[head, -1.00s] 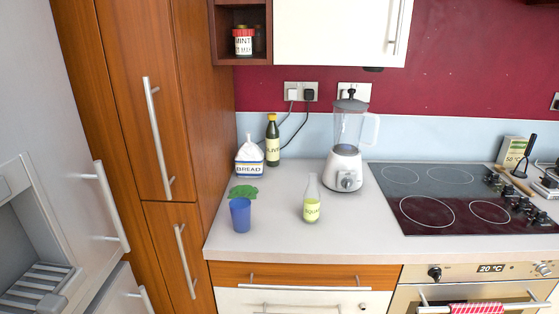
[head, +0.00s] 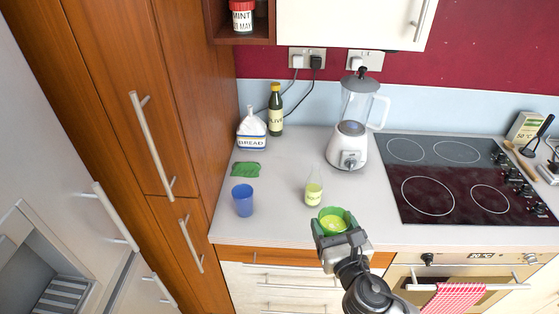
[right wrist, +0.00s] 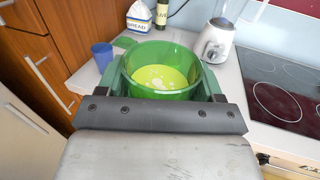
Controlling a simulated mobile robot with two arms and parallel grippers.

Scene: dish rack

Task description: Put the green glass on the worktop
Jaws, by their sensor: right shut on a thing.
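The green glass (head: 331,218) is held in my right gripper (head: 340,236), with its open mouth up and a yellow-green inside showing. In the head view it overlaps the front edge of the pale worktop (head: 280,222), just in front of the squash bottle. I cannot tell its exact height over the worktop. In the right wrist view the green glass (right wrist: 180,55) fills the space between the two fingers of my right gripper (right wrist: 160,92), which are shut on it. My left gripper is not in view.
A blue cup (head: 243,202), a flat green item (head: 246,169) and a squash bottle (head: 314,190) stand on the worktop. Behind are the bread bag (head: 252,135), the olive bottle (head: 275,115) and a blender (head: 350,140). The hob (head: 440,190) is right. Free room lies between blue cup and squash bottle.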

